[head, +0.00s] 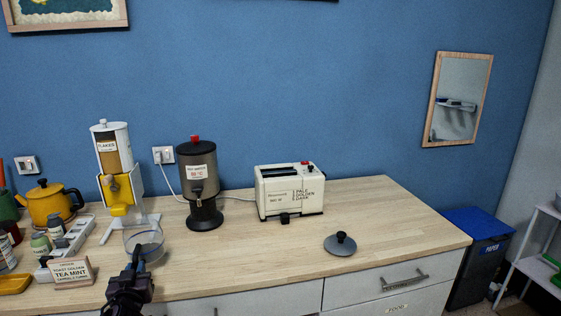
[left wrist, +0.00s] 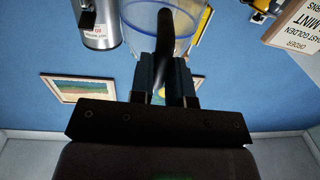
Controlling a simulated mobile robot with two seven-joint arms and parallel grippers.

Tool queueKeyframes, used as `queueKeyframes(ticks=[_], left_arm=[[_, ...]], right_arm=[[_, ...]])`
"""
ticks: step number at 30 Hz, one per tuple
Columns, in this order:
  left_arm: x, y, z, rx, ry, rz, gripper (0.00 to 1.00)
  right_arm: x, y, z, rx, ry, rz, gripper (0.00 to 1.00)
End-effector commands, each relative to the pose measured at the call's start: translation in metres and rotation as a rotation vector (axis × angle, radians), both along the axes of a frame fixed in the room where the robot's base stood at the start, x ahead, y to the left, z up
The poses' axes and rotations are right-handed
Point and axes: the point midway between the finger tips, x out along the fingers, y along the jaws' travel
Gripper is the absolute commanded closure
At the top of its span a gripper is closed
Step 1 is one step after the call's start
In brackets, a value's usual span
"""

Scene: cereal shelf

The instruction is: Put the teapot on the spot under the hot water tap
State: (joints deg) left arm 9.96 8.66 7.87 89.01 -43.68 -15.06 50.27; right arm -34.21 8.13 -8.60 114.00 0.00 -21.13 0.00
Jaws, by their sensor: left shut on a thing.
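The clear glass teapot (head: 150,253) has no lid on it and is at the front left of the counter. My left gripper (head: 136,270) is shut on its black handle, which shows between the fingers in the left wrist view (left wrist: 165,45). I cannot tell whether the teapot touches the counter. The hot water dispenser (head: 197,172), dark grey with a red knob, stands behind it to the right. Its tap (head: 197,191) is above a round black base (head: 205,220), which is empty. A grey lid with a black knob (head: 340,245) lies at the right. My right gripper is not in view.
A flakes dispenser (head: 114,152) stands behind the teapot. An order card (head: 72,272), a yellow kettle (head: 48,203) and several jars are at the left. A cream toaster (head: 289,190) stands at the back. The counter (head: 265,250) is clear between teapot and lid.

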Motion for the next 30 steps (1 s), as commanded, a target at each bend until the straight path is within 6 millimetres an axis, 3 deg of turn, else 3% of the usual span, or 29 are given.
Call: queueKeyframes(ticks=[8, 15, 24, 30], left_arm=[[-0.018, -0.048, 0.054, 0.005, -0.006, -0.048, 1.0], [-0.068, -0.111, 0.081, 0.002, -0.004, -0.142, 1.0], [-0.129, -0.167, 0.08, 0.0, 0.0, -0.26, 1.0], [-0.148, -0.178, 0.067, 0.001, 0.0, -0.294, 1.0]], right_arm=[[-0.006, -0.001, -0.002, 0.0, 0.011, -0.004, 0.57], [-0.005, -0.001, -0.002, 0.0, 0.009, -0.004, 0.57], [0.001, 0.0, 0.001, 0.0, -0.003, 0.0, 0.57], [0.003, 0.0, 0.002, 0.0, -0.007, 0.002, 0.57]])
